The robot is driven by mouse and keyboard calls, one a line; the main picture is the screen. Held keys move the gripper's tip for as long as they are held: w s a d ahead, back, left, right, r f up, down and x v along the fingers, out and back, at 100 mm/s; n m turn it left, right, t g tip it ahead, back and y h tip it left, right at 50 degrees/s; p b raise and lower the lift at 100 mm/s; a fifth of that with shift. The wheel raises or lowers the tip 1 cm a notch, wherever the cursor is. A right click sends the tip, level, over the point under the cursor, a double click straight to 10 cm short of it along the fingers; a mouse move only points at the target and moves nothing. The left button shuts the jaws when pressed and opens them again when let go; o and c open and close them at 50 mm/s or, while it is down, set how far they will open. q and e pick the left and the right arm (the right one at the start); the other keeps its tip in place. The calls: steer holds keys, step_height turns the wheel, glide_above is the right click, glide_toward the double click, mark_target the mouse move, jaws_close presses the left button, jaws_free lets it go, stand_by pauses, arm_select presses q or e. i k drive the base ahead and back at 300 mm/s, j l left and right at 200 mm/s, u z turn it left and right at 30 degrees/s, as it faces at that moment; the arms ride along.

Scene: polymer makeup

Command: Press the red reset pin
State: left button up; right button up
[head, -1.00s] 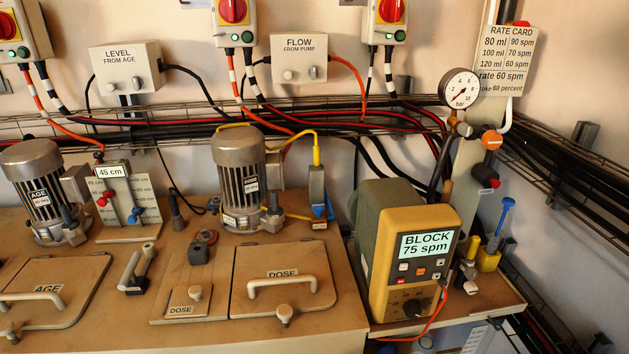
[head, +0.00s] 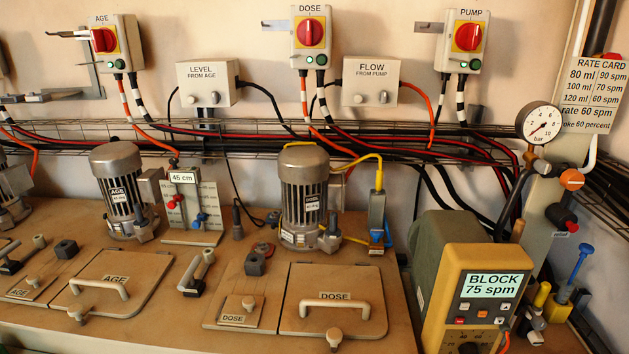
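I cannot tell for sure which red part is the reset pin, and no label naming it is readable. A black and red knob (head: 564,219) sits on the pipework below the gauge, and a small red key (head: 460,320) is on the yellow pump front. The pump display (head: 492,285) reads BLOCK 75 spm. Neither gripper is in view.
AGE (head: 103,40), DOSE (head: 311,33) and PUMP (head: 467,37) switches hang on the wall above a wire cable tray. The AGE motor (head: 122,193) and DOSE motor (head: 304,195) stand behind handled lids (head: 333,300). The pressure gauge (head: 539,122) and rate card (head: 595,95) are at right.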

mark_target(573, 227)
steer(key=z, duration=1.35)
